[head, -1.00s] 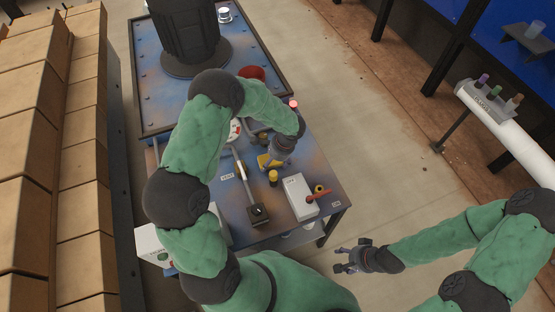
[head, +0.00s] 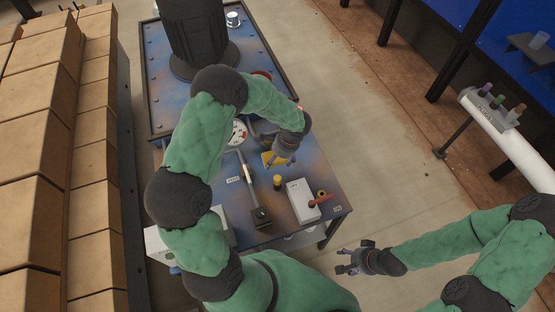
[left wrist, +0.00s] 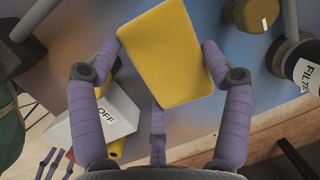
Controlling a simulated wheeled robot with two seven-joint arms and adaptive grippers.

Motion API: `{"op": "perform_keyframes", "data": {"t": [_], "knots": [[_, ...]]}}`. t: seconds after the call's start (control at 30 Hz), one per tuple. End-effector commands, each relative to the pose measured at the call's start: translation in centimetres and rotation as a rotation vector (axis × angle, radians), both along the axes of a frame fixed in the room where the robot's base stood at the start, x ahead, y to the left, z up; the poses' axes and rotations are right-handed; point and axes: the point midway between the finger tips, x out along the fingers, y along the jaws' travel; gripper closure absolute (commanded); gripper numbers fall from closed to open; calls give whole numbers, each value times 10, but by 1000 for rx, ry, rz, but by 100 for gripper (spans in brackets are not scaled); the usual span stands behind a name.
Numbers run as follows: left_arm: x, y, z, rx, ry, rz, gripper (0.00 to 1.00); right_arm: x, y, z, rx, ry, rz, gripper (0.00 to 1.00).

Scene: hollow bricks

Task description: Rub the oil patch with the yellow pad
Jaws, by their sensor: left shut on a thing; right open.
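The yellow pad (left wrist: 166,58) is a flat rectangle. In the left wrist view it sits between the purple fingers of my left gripper (left wrist: 165,82), which is shut on it. In the head view the pad (head: 268,158) shows beside my left gripper (head: 278,158), over the blue and rust-coloured table. Whether the pad touches the tabletop is not clear. I cannot make out the oil patch; my left arm and the pad hide part of the table. My right gripper (head: 347,262) is open and empty, off the table's near right corner.
On the table (head: 325,176) stand a white box with a red lever (head: 302,200), a yellow-topped cylinder (head: 277,183), a dark block with a rod (head: 261,217) and a dial (head: 238,132). Stacked bricks (head: 95,160) line the left. Floor right of the table is clear.

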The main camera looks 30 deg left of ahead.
Motion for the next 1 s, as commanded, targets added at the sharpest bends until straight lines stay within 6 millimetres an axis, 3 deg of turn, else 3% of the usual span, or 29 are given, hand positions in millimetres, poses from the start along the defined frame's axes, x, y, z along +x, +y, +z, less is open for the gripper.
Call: {"op": "perform_keyframes", "data": {"t": [0.4,0.8,1.0], "knots": [[0,0,6,0,0,0,44,0,0,4,0,0,0,42],[0,0,35,1,0,0,44,0,0,24,0,0,0,42],[0,0,34,1,1,0,44,0,0,23,0,0,0,42]]}}
